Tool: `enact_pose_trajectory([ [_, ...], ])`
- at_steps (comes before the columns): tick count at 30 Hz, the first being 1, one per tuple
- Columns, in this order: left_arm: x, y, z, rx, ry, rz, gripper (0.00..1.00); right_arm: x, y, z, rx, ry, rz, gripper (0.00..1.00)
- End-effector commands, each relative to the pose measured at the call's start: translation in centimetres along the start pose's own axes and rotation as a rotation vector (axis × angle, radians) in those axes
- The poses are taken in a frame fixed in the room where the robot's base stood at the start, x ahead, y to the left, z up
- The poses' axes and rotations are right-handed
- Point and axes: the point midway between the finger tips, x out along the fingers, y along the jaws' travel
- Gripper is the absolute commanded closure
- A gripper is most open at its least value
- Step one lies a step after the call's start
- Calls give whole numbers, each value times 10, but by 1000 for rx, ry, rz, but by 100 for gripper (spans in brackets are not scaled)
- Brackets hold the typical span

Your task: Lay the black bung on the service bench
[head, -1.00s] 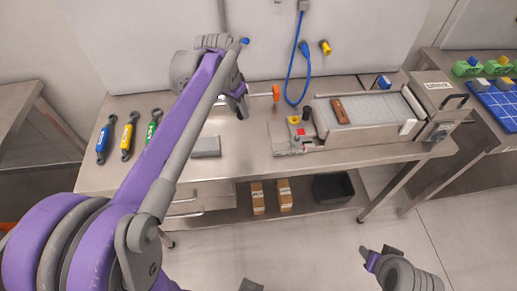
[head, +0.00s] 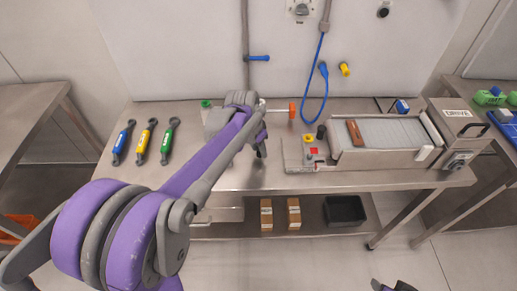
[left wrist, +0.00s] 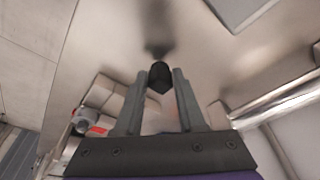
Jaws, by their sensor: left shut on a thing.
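The black bung (left wrist: 160,78) is held between the fingertips of my left gripper (left wrist: 158,85) in the left wrist view. A dark shadow lies on the steel surface beyond it. In the head view my left gripper (head: 260,150) is over the steel service bench (head: 235,178), left of the machine, and the bung there is too small to make out. Whether the bung touches the bench cannot be told. Part of my right arm's end (head: 395,287) shows at the bottom edge, mostly cut off.
The machine (head: 385,158) with a brown block (head: 354,132) fills the bench's right part. Blue, yellow and green tools (head: 146,142) lie at the left. A blue cable (head: 324,90) hangs behind. Boxes (head: 267,214) and a black bin (head: 344,211) stand on the lower shelf.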

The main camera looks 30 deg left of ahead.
Motion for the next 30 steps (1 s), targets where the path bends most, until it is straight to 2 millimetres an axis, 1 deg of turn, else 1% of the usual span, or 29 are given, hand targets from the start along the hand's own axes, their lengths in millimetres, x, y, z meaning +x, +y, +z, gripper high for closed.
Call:
enact_pose_trajectory([
  [11,5,0,1,0,0,0,100,2,0,2,0,-2,0,50],
  [12,5,0,1,0,0,0,58,2,0,2,0,-2,0,50],
  [16,4,0,1,0,0,0,34,2,0,2,0,-1,0,50],
  [17,4,0,1,0,0,0,31,2,0,2,0,-1,0,50],
  [26,2,0,0,0,0,0,31,0,0,0,0,0,0,50],
  [29,-5,0,0,0,0,0,31,-1,0,-1,0,1,0,50],
  [30,-11,0,0,0,0,0,31,-1,0,-1,0,1,0,50],
])
